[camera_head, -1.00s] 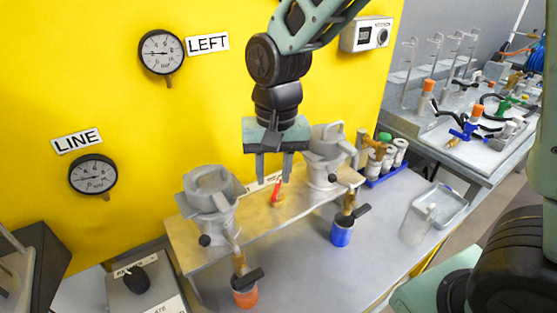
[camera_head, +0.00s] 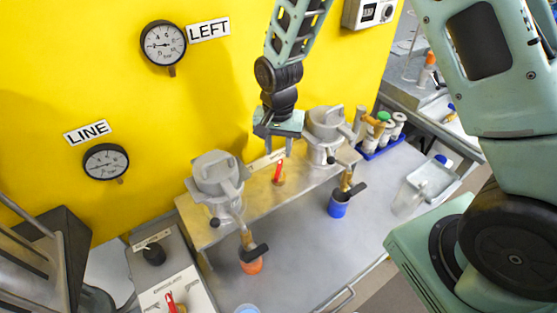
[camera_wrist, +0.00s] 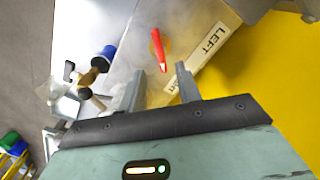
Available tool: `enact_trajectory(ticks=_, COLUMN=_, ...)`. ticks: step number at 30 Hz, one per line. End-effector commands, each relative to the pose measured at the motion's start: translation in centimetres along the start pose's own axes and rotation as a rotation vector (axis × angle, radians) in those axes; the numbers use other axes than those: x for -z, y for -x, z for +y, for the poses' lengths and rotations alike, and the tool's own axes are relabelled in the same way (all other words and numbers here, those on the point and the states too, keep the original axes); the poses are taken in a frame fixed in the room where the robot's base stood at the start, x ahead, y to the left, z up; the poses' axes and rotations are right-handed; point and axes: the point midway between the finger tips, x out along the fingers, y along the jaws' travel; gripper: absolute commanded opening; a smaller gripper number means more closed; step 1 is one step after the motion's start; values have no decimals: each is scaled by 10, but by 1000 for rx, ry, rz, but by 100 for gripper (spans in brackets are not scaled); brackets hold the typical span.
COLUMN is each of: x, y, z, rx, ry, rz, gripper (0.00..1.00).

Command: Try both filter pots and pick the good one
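Two grey filter pots stand on a raised shelf (camera_head: 262,192) by the yellow wall, the left pot (camera_head: 214,178) nearer and the right pot (camera_head: 325,128) further back. Below them are black-handled brass valves, with an orange cup (camera_head: 251,263) under the left one and a blue cup (camera_head: 338,206) under the right; the blue cup also shows in the wrist view (camera_wrist: 108,52). A red-handled valve (camera_head: 279,173) sits between the pots. My gripper (camera_head: 278,147) is open and empty above and behind it. In the wrist view the red handle (camera_wrist: 159,48) lies beyond my fingertips, between their lines.
The LEFT gauge (camera_head: 163,44) and LINE gauge (camera_head: 106,162) hang on the wall; their readings are too small to tell surely. A blue rack of bottles (camera_head: 383,142) and a clear tray (camera_head: 432,182) lie right. A box with another red handle (camera_head: 171,302) stands front left.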

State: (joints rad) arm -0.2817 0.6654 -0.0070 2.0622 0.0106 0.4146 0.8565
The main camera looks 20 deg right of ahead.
Motion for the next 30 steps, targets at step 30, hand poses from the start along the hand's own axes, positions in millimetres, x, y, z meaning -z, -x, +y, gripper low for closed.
enact_trajectory(ticks=30, x=0, y=-69, z=0, rx=1, ry=1, rz=0, gripper=0)
